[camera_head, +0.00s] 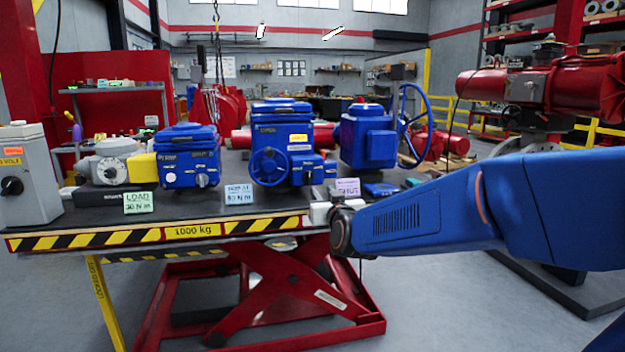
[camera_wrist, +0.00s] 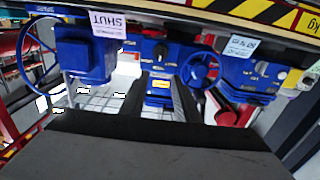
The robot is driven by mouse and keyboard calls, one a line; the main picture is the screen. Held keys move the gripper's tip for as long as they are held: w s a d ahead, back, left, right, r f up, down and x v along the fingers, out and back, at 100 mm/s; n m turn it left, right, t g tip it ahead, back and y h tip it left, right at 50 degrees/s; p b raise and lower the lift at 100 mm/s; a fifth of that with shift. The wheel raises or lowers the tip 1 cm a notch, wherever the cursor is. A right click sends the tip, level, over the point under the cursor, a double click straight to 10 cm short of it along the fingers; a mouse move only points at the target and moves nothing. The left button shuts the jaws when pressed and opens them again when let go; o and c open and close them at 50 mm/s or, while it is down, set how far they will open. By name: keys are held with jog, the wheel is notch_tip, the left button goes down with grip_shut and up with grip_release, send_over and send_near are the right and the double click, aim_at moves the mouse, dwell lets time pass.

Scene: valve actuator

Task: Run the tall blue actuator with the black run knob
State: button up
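The tall blue actuator (camera_head: 268,128) stands mid-bench in the head view, with a blue handwheel (camera_head: 270,167) on its front and a yellow label. It also shows upside down in the wrist view, with its handwheel (camera_wrist: 200,70). A small blue control box (camera_head: 325,170) sits at its right side; a dark knob (camera_wrist: 160,51) seems to show there in the wrist view, but it is small. My gripper (camera_wrist: 160,90) is open, its two dark fingers apart with the actuator seen between them. Nothing is held. In the head view my wrist is at the bench's front edge, apart from the actuator.
A smaller blue actuator (camera_head: 190,160) stands left, and a blue unit (camera_head: 368,138) with a large handwheel stands right. A grey box (camera_head: 35,195) with a black knob is far left. Paper cards, such as the green one (camera_head: 138,202), stand along the striped bench edge (camera_head: 100,238).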

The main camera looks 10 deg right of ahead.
aim_at(310, 175)
jog(key=w, duration=1.5)
jog(key=shift+w, duration=0.4)
grip_shut()
